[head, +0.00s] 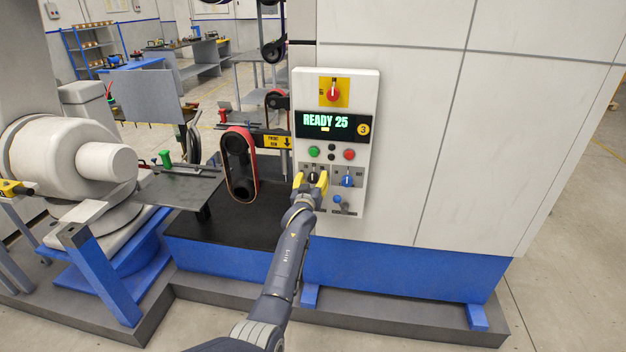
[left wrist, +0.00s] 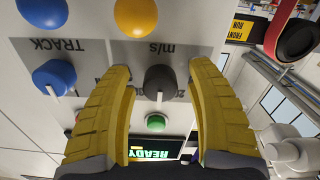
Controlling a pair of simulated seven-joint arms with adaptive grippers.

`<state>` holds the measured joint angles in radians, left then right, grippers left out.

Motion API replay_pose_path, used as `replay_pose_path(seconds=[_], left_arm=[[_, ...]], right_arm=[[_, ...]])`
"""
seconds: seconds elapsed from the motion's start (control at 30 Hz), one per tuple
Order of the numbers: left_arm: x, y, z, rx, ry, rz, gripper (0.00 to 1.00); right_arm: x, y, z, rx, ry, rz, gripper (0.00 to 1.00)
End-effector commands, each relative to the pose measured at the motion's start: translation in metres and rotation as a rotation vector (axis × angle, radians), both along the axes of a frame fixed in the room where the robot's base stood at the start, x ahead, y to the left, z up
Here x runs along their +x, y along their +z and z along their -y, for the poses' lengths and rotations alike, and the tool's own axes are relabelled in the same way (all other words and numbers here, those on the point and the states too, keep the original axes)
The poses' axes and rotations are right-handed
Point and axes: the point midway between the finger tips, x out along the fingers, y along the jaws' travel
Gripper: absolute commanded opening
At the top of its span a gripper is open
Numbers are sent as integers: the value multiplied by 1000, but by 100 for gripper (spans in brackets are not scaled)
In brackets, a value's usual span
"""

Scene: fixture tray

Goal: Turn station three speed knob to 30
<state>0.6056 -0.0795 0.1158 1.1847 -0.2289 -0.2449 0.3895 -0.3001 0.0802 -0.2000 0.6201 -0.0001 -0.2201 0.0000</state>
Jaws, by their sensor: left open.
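The station three control panel (head: 368,90) is on the white machine wall, with a lit display (head: 325,122) reading READY 25 and a yellow 3 badge. The black speed knob (left wrist: 159,84), with a white pointer line, is under an m/s label in the left wrist view, where the panel appears upside down. In the head view the knob (head: 312,176) is partly hidden by my fingers. My left gripper (head: 311,181) is open, its two yellow fingers on either side of the knob, with visible gaps in the left wrist view (left wrist: 158,72). My right gripper is not in view.
The blue TRACK knob (head: 347,180) is just right of my gripper. Green (head: 314,152) and red (head: 349,154) buttons are above, and a red rotary switch (head: 333,93) is at the top. A belt loop (head: 239,164) stands to the left. Bare wall lies right of the panel.

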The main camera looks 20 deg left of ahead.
Motion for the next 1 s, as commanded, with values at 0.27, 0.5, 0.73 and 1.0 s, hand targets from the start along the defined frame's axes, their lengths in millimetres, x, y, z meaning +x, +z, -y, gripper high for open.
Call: replay_pose_path(seconds=[0.27, 0.5, 0.73, 1.0], left_arm=[[3, 0, -1, 0, 0, 0, 56], [3, 0, -1, 0, 0, 0, 50], [3, 0, 0, 0, 0, 0, 23], [3, -1, 0, 1, 0, -2, 0]], right_arm=[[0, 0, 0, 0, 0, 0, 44], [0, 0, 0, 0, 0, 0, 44], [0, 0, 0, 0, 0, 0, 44], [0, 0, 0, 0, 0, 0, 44]])
